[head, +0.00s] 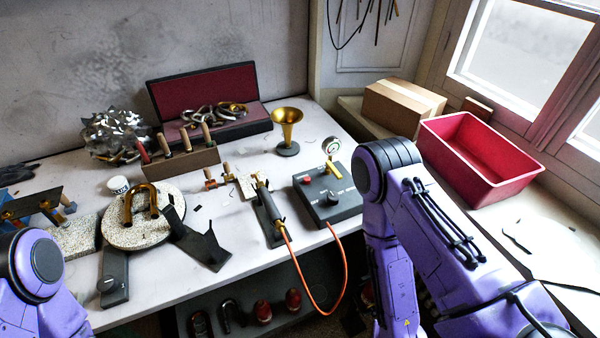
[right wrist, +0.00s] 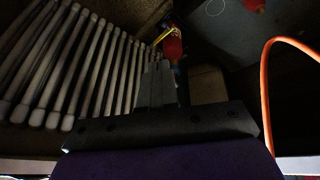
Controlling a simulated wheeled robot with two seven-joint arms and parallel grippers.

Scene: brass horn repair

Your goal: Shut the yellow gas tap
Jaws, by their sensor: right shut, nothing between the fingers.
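The yellow gas tap (head: 333,170) stands on top of a dark grey control box (head: 345,205) on the bench in the head view, below a small round gauge (head: 331,145). The box also has a red button (head: 307,180) and a dark dial. An orange hose (head: 299,270) loops from the torch (head: 268,208) down below the bench edge and back up to the box. My right gripper (right wrist: 155,85) shows in the right wrist view, shut and empty, low down and away from the tap. In the head view its fingers are hidden. My left gripper is out of view; only its arm shows.
A white ribbed radiator (right wrist: 75,65) lies left of the right gripper; the orange hose (right wrist: 268,90) hangs to its right. A brass funnel-shaped piece (head: 287,125) stands behind the box. A red bin (head: 480,160) and cardboard box (head: 400,105) sit to the right. A lower shelf (head: 255,325) holds several items.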

